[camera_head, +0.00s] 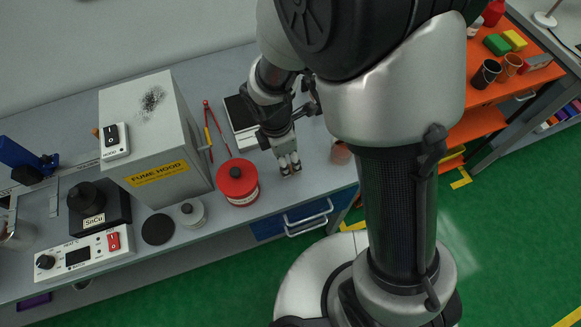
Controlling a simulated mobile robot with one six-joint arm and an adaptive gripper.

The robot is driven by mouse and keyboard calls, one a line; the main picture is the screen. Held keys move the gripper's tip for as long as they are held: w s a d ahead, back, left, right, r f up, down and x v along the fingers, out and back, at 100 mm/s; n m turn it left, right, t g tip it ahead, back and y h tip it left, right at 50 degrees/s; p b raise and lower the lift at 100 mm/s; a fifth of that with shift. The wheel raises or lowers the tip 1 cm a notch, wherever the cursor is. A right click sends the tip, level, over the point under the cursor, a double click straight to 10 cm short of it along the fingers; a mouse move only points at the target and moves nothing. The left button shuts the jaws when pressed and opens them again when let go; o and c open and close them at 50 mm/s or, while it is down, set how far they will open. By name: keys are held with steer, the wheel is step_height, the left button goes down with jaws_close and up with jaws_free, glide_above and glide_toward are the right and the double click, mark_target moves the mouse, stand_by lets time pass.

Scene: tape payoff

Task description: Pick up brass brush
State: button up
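I cannot make out a brass brush for certain in the head view; it may be hidden by my gripper or arm. My gripper (290,164) points down at the front part of the grey bench (318,178), to the right of a round red container (238,182). Its fingertips are close together and small in the picture. I cannot tell whether anything is between them or whether they touch the bench.
A fume hood box (150,130), a white-lidded jar (191,213) and a black disc (158,229) stand to the left. Red-and-yellow tongs (210,132) lie behind the red container. A brown cup (341,153) is right of my gripper. An orange cart (470,98) holds cups and blocks.

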mark_target(290, 168)
steer(key=f+b, duration=0.1)
steer(key=f, duration=0.1)
steer(key=d+f+b, duration=0.1)
steer(key=f+b, duration=0.1)
steer(key=f, duration=0.1)
steer(key=shift+f, duration=0.1)
steer(key=c, duration=1.1)
steer(key=shift+o, duration=0.2)
step_height(290, 168, up, 20)
steer(key=p, duration=0.8)
